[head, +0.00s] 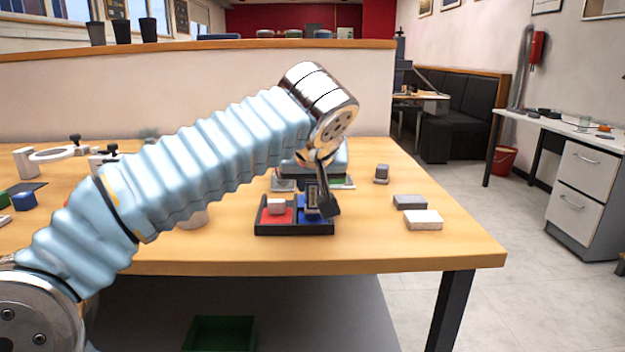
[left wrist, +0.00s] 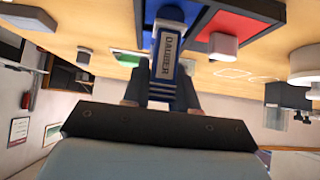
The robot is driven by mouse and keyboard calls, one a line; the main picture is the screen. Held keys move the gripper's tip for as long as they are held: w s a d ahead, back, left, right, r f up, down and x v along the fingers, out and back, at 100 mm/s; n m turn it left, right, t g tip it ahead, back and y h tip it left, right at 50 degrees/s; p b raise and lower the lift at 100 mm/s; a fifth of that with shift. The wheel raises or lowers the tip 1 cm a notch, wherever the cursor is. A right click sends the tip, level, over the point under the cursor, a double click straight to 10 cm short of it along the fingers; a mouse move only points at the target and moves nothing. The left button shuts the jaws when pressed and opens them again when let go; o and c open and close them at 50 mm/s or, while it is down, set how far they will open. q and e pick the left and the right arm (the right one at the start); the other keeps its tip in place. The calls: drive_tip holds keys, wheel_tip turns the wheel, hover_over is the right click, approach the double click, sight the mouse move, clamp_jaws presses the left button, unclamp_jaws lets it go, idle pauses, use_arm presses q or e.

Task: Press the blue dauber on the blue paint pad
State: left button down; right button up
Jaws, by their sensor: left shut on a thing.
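A black tray (head: 293,229) on the wooden table holds a red pad (head: 285,218) on its left and a blue pad (head: 309,217) on its right. My left gripper (head: 320,200) is over the right side of this tray, pointing down, and partly covers the blue pad. It is shut on the dauber (left wrist: 167,60), a handle lettered "DAUBER" with blue stripes. The dauber's far end reaches to the blue pad (left wrist: 201,20) in the left wrist view. I cannot tell whether it touches. My right gripper is not in view.
A small white block (head: 276,205) stands on the red pad. A machine (head: 335,160) stands behind the tray. To the right lie a grey block (head: 409,202), a white block (head: 423,220) and a small dark block (head: 381,173). The table front is clear.

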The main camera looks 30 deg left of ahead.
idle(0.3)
use_arm(q)
wheel_tip(320, 180, up, 7)
drive_tip(key=p, duration=0.6)
drive_tip(key=shift+f, duration=0.1)
idle(0.8)
